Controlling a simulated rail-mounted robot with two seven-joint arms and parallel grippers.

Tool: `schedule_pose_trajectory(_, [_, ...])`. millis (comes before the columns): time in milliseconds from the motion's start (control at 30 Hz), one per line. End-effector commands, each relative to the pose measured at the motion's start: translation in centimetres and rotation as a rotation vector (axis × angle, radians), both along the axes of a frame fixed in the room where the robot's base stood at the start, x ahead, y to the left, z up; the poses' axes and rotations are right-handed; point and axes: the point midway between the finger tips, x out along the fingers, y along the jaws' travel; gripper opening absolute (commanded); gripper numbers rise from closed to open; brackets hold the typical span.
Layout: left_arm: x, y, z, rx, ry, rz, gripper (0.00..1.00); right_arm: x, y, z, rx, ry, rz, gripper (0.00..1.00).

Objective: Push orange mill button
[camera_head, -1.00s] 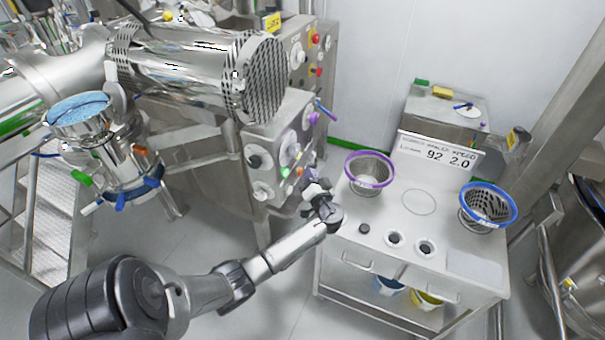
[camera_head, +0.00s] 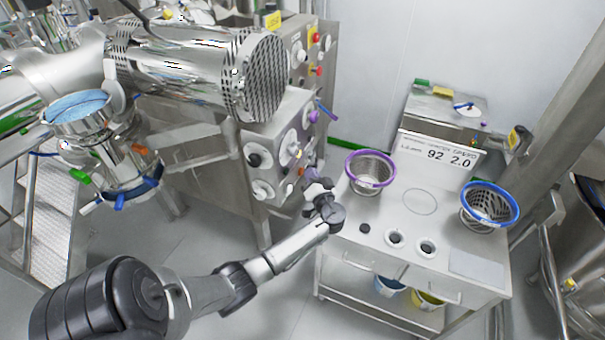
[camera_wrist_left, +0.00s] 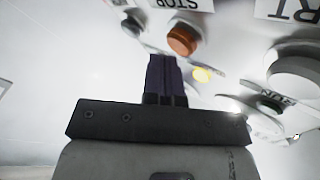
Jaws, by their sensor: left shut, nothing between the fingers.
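The orange button (camera_wrist_left: 183,40) sticks out of the mill's control panel, beside a STOP label (camera_wrist_left: 186,4) in the left wrist view. A small orange spot on the panel (camera_head: 301,171) shows near my gripper in the head view. My left gripper (camera_wrist_left: 165,75) is shut and empty, its dark fingertips just below and left of the orange button in the wrist view. I cannot tell whether they touch it. In the head view my left gripper (camera_head: 309,178) is close against the panel's lower right part. A lit yellow spot (camera_wrist_left: 202,74) shows beside the fingers. My right gripper is not in view.
Other knobs (camera_wrist_left: 295,70) stick out to the right of the fingers. A bench (camera_head: 415,215) with a purple-rimmed basket (camera_head: 370,170) and a blue-rimmed basket (camera_head: 489,205) stands right of my gripper. A large steel drum (camera_head: 190,65) is above left.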

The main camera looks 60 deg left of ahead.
Motion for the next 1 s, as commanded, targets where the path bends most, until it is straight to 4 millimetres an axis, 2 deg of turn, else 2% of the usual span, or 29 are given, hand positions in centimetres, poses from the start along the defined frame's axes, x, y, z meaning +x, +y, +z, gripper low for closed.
schedule_pose_trajectory(633, [0.7, -0.9, -0.1, -0.001, -0.002, -0.001, 0.0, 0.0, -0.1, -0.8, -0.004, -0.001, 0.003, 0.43])
schedule_pose_trajectory(1000, [2.8, -3.3, -0.3, -0.002, -0.004, -0.002, 0.0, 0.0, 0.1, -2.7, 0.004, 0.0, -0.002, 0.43])
